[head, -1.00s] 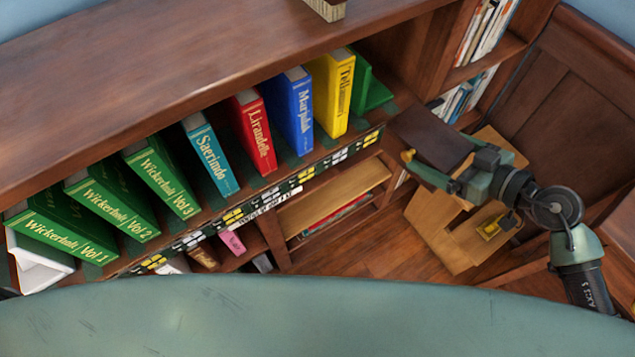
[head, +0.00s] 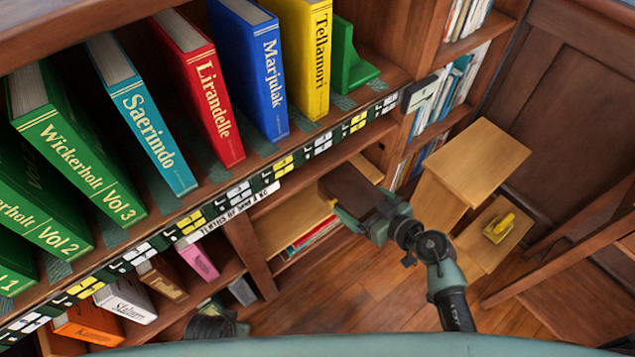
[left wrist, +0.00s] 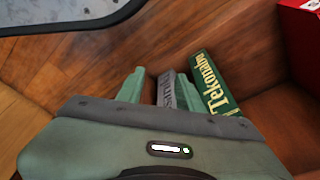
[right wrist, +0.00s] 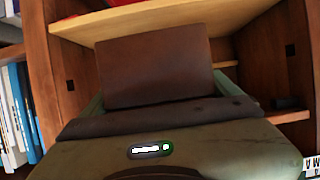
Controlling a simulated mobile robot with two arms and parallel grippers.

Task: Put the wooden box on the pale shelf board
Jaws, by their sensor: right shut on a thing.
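The wooden box (head: 349,188) is dark brown, in my right gripper (head: 348,206) at the lower bookcase opening. In the right wrist view the box (right wrist: 155,68) sits between the fingers, its flat face toward the camera. The pale shelf board (head: 290,222) is just left of the box in the head view. In the right wrist view the pale board (right wrist: 170,22) shows behind and above the box; I cannot tell whether they touch. My left gripper (left wrist: 159,92) is open low down by a grey book (left wrist: 167,88) and a green book (left wrist: 210,82).
Upright books, including red (head: 205,95), blue (head: 250,65) and yellow (head: 303,50), fill the shelf above. A light wooden step stool (head: 478,160) with a yellow object (head: 499,227) stands right of my right arm. A chair (head: 570,270) is at the far right. Some floor is clear.

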